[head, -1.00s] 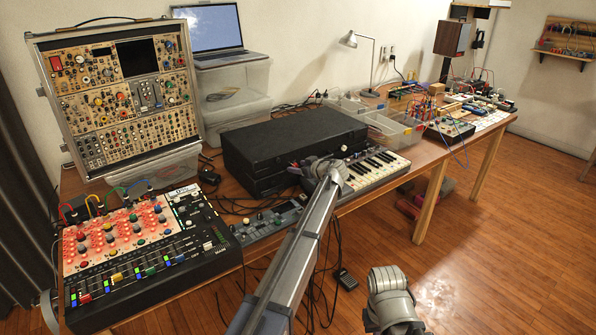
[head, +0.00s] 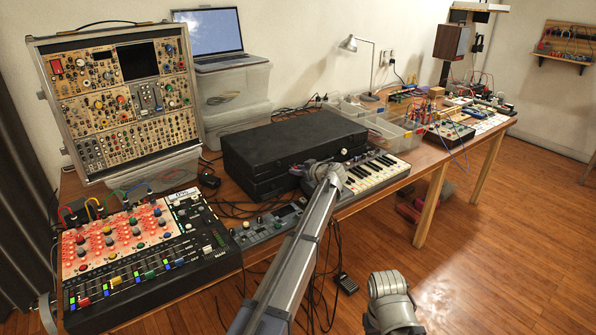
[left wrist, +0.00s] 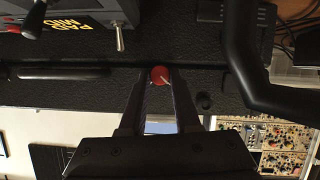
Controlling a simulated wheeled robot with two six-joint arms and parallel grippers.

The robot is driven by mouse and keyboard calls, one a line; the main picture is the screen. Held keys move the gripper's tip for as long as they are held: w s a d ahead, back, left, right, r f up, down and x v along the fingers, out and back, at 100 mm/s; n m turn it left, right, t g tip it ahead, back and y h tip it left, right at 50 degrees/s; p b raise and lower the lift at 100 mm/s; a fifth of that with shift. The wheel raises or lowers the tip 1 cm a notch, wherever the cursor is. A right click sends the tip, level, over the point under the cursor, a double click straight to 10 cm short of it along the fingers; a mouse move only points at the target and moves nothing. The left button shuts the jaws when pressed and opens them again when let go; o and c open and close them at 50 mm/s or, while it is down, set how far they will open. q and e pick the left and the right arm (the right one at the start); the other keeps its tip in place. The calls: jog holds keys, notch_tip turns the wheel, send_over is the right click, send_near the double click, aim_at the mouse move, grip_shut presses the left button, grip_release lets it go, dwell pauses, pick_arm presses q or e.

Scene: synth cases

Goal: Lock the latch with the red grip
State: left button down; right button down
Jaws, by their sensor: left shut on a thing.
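A black case (head: 300,140) lies closed on the table, behind the small keyboard. My left gripper (head: 303,170) is at its front face, and my wrist and arm cover much of that spot. In the left wrist view, the round red grip (left wrist: 160,75) sits against the black textured face of the case (left wrist: 70,95). The fingers of my left gripper (left wrist: 160,82) are shut on the red grip from both sides. The latch's body is mostly hidden, so I cannot tell its position. My right gripper is not in view.
A keyboard (head: 375,174) and a small grey device (head: 270,226) lie close in front of the case. A mixer (head: 150,260) stands at left, clear bins (head: 390,128) at right. In the wrist view, a black handle (left wrist: 248,60) is near the fingers. Cables hang below the table.

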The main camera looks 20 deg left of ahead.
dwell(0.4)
pick_arm(q)
jog(key=m+g+y+b, duration=0.1)
jog(key=m+y+b, duration=0.1)
jog(key=m+b, duration=0.1)
jog(key=m+g+y+b, duration=0.1)
jog(key=m+y+b, duration=0.1)
jog(key=m, duration=0.3)
jog(key=f+m+g+y+b, duration=0.1)
jog(key=m+g+y+b, duration=0.1)
jog(key=m+b, duration=0.2)
jog(key=shift+w+d+f+m+y, duration=0.1)
jog(key=shift+w+d+m+y, duration=0.25)
jog(key=shift+m, duration=0.25)
dwell(0.5)
jog(key=c, duration=0.6)
grip_release()
